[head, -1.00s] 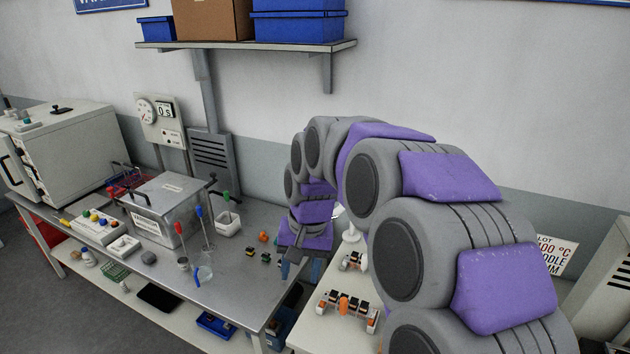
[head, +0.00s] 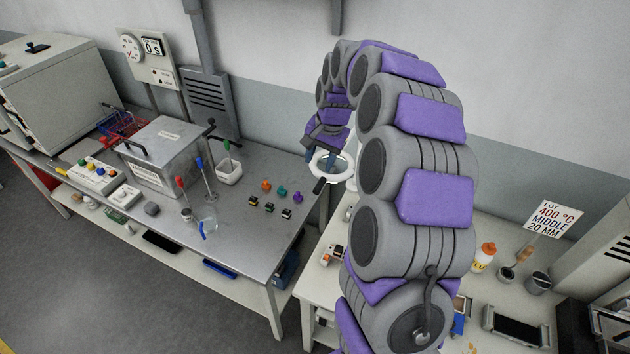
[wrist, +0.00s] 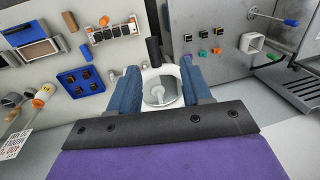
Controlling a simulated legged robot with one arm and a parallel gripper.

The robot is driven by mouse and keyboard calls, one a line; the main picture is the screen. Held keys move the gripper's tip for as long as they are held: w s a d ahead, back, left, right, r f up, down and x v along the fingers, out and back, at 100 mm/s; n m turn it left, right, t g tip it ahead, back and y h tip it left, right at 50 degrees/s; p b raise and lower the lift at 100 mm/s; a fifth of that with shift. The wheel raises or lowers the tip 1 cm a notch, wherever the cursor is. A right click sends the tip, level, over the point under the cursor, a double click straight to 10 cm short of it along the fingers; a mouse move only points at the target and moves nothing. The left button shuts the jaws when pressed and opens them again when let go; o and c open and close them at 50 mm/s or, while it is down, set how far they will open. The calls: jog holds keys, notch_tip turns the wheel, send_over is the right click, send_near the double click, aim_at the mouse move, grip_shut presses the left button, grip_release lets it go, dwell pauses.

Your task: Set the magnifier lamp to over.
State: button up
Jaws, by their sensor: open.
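The magnifier lamp (head: 328,164) shows in the head view as a white ring head with a dark handle at its lower left, beside the end of my arm. In the wrist view its white ring and lens (wrist: 160,88) lie between and just beyond my fingers, with the dark handle (wrist: 153,50) pointing away. My gripper (wrist: 160,85) is open, its two blue fingers on either side of the ring. I cannot tell whether they touch it. In the head view my gripper is partly hidden beside the lamp, and my arm covers most of the lamp's stand.
The white table in the wrist view holds a blue tray (wrist: 79,92) and a connector rack (wrist: 114,32). A lot sign (head: 553,217) stands at right.

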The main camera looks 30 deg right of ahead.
aim_at(320, 184)
jog(key=d+f, duration=0.1)
jog(key=f, duration=0.2)
jog(key=d+f+p, duration=0.1)
jog(key=f, duration=0.2)
jog(key=w+d+f, duration=0.1)
jog(key=f, duration=0.2)
jog(key=shift+d+f, duration=0.15)
jog(key=shift+f, duration=0.05)
jog(key=a, duration=0.1)
jog(key=a+f, duration=0.1)
jog(key=w+a, duration=0.1)
jog(key=shift+a+f, duration=0.3)
jog(key=shift+a, duration=0.1)
jog(key=shift+s+r, duration=0.1)
jog(key=shift+s+d+r, duration=0.1)
jog(key=shift+s, duration=0.1)
jog(key=shift+d, duration=0.9)
jog(key=shift+c, duration=1.4)
jog(key=shift+w+d+f, duration=0.1)
jog(key=shift+d+f, duration=0.1)
jog(key=shift+d, duration=0.3)
jog(key=c, duration=0.3)
jog(key=shift+a, duration=0.35)
grip_shut()
jog(key=shift+a+r, duration=0.1)
jog(key=shift+a, duration=0.3)
